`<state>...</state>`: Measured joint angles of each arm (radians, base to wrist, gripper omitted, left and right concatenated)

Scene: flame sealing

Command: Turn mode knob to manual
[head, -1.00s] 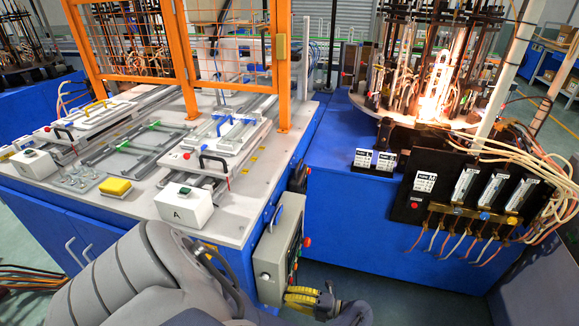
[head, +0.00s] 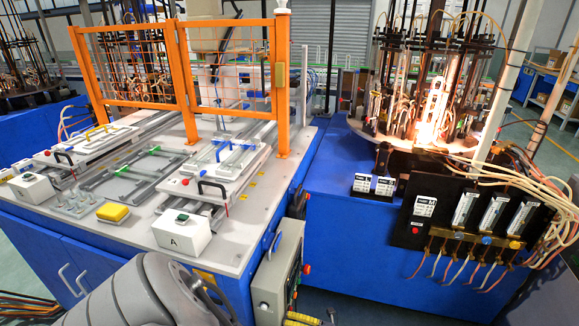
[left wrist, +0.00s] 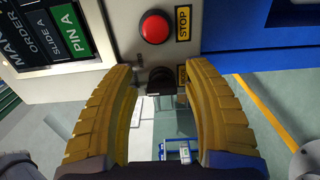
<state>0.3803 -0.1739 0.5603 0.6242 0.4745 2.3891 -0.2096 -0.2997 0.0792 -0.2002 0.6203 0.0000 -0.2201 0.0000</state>
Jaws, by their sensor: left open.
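The black mode knob (left wrist: 161,79) is on the grey control panel in the left wrist view, below the red stop button (left wrist: 155,28). My left gripper (left wrist: 160,88) is open, with one yellow finger on each side of the knob. I cannot tell whether the fingers touch it. A yellow label beside the knob is mostly hidden by the right finger. In the head view the control box (head: 277,272) stands at the front corner of the machine, and the knob cannot be made out. My right gripper is not in view.
A panel screen (left wrist: 50,35) with text lines is left of the stop button. A blue cabinet (head: 345,235) stands right of the control box. The white worktable (head: 130,195) carries slides and an orange guard (head: 186,90). A flame burns in the rig (head: 430,125).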

